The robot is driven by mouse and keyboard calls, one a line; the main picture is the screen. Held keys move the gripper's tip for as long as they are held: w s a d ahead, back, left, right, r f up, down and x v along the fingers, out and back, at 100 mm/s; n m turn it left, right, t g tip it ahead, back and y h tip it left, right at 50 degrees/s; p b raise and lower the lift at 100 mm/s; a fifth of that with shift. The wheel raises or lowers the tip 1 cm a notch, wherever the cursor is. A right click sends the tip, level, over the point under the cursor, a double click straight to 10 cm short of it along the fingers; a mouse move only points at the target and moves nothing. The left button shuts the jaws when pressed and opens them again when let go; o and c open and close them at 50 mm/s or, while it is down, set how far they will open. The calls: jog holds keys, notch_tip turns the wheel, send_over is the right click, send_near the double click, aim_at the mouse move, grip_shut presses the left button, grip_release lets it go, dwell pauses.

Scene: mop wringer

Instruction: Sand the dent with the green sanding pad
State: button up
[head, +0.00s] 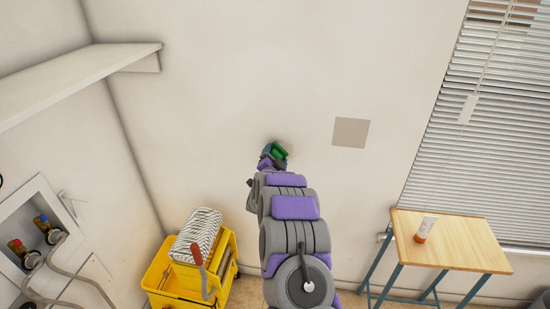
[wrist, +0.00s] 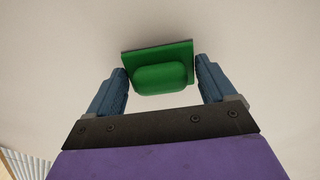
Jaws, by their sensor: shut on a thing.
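The green sanding pad (wrist: 160,72) is between the blue fingers of my gripper (wrist: 162,85) in the wrist view, with its flat plate toward the white wall. In the head view the pad (head: 279,150) shows as a small green shape at the end of my gripper (head: 273,155), close to the wall (head: 240,90). I cannot tell whether the pad touches the wall. A grey-beige square patch (head: 351,132) is on the wall to the right of my gripper. I cannot make out a dent; it may be hidden.
A yellow mop bucket (head: 170,278) with a wringer stands at lower left. A wooden table (head: 460,242) with a white and orange tube (head: 425,229) stands at right, below window blinds (head: 490,120). A shelf (head: 80,75) juts out at upper left.

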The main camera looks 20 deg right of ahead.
jog(key=shift+x, duration=0.95)
dwell(0.3)
